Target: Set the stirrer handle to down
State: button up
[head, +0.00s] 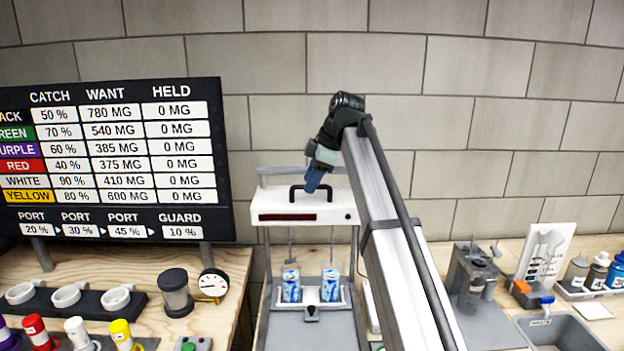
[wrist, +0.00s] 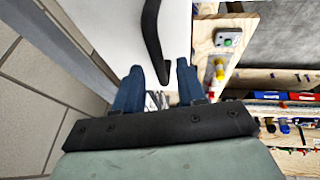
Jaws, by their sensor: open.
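A board of figures (head: 115,160) stands at the left. Below it are white cups (head: 67,295), a dark jar (head: 175,292) and a gauge (head: 212,284) on a wooden bench. At the right are a grey sink (head: 560,332) and several bottles. My arm hides the area right of the stirrer.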

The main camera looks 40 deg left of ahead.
grip_shut()
dwell(0.4)
dwell(0.4)
